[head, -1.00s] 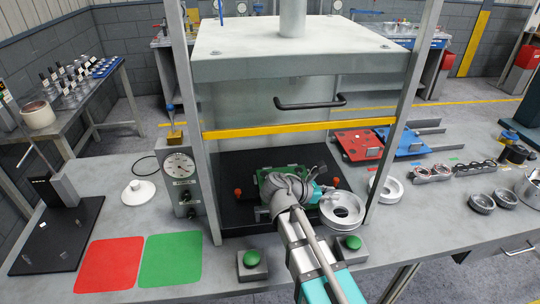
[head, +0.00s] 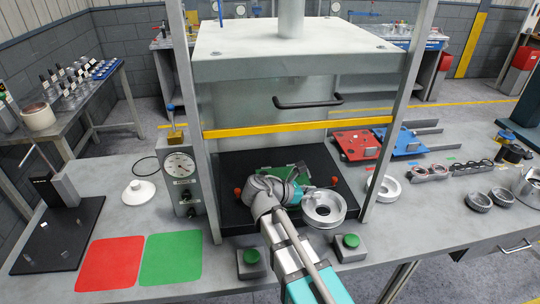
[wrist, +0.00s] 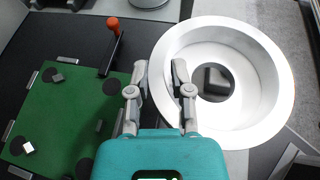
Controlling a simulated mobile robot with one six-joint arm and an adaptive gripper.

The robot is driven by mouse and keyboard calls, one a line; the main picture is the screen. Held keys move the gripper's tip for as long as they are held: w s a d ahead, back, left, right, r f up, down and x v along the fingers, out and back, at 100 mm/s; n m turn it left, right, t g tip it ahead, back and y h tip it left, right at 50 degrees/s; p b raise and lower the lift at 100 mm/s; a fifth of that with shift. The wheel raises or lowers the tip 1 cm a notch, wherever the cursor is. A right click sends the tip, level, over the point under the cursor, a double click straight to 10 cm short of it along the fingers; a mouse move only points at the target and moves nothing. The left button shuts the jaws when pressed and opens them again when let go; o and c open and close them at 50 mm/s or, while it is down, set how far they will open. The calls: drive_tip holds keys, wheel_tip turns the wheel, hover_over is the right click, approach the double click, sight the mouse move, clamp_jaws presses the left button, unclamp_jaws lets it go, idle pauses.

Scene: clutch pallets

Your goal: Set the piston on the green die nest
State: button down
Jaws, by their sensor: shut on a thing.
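The piston is a shiny silver-white ring (head: 340,208) with a wide central opening. It also fills the right of the wrist view (wrist: 279,80), and my gripper (wrist: 160,76) is shut on its left rim. In the head view my gripper (head: 302,192) holds it above the press bed's front right, right of the green die nest. The green die nest (head: 284,172) is a flat green plate on the black bed, partly hidden by my wrist. In the wrist view the nest (wrist: 60,118) lies at left with dark round spots and metal edge clips, apart from the piston.
Press posts and a yellow bar (head: 290,129) frame the bed. Orange-knobbed clamps (wrist: 113,25) stand beside the nest. Two green-button boxes (head: 347,247) sit in front. A red pallet (head: 356,145) and another silver ring (head: 383,188) are at right. A gauge (head: 180,165) stands left.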

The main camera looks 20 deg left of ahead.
drive_tip(key=w+a+n+t+y, duration=0.2)
drive_tip(key=w+a, duration=0.3)
drive_tip(key=a, duration=0.4)
drive_tip(key=w+a+n+t+y, duration=0.2)
drive_tip(key=w+a+n+y, duration=0.2)
drive_tip(key=a, duration=0.5)
drive_tip(key=shift+w+r+n+y+p, duration=0.3)
drive_tip(key=shift+w, duration=0.85)
drive_tip(key=shift+f, duration=0.2)
drive_tip(key=shift+f+b, duration=3.3)
drive_tip(key=shift+b, duration=0.2)
drive_tip(key=shift+f, duration=0.25)
drive_tip(key=shift+c, duration=2.2)
unclamp_jaws()
drive_tip(key=shift+b, duration=0.3)
drive_tip(key=shift+r, duration=0.1)
